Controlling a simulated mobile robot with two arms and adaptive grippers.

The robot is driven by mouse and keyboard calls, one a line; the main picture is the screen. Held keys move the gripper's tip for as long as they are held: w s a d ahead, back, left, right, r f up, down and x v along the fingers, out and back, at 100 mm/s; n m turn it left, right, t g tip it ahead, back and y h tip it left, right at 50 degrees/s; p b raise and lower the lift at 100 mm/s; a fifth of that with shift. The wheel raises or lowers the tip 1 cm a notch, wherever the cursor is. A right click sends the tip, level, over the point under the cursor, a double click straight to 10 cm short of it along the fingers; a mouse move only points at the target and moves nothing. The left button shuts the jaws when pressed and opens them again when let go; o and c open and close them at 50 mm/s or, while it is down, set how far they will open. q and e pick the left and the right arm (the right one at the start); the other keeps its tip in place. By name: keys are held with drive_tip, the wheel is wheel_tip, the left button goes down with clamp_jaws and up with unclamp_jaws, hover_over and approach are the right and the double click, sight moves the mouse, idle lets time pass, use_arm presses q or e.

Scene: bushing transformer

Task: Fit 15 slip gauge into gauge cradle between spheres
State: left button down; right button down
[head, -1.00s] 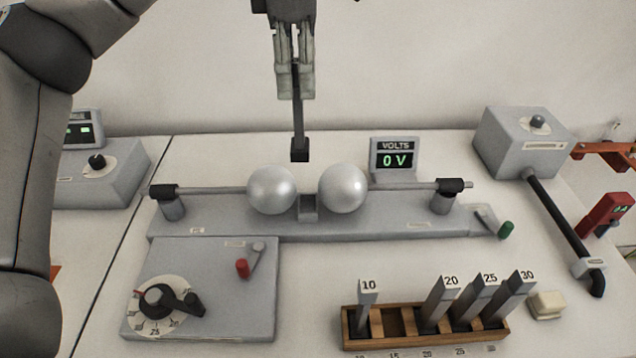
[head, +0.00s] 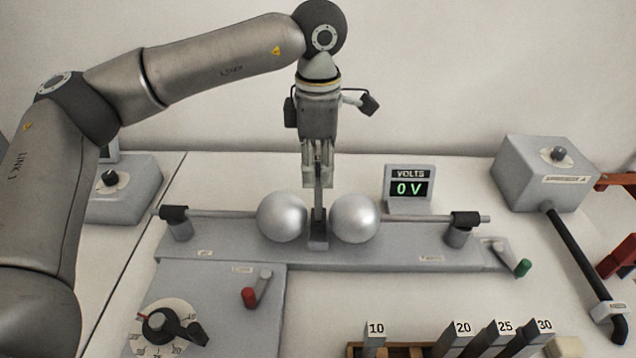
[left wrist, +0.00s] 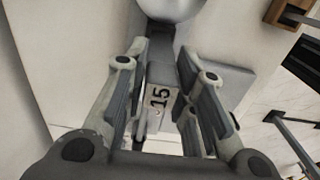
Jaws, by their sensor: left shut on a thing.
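My left gripper (head: 318,182) points down above the gap between two silver spheres, the left one (head: 282,217) and the right one (head: 354,218). It is shut on the 15 slip gauge (head: 319,203), a thin grey upright bar. The label "15" on the gauge (left wrist: 159,98) shows between the fingers in the left wrist view. The gauge's lower end is down between the spheres, at the small gauge cradle (head: 319,241). I cannot tell whether it is fully seated or touches the spheres. My right gripper is not in view.
The spheres sit on rods above a long grey base (head: 400,252). A meter (head: 408,188) behind reads 0 V. A wooden rack (head: 400,350) with gauges 10, 20, 25 and 30 is at the front. A grey box (head: 546,172) stands at the right.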

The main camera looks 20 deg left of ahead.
sight(318, 187)
use_arm(q)
wheel_tip(318, 187, down, 4)
drive_tip(key=shift+f+p, duration=0.25)
drive_tip(key=shift+p, duration=0.1)
drive_tip(key=c, duration=1.7)
unclamp_jaws()
drive_tip(key=shift+f, duration=0.2)
drive_tip(key=o, duration=0.5)
drive_tip(key=shift+r, duration=0.1)
drive_tip(key=shift+r, duration=0.1)
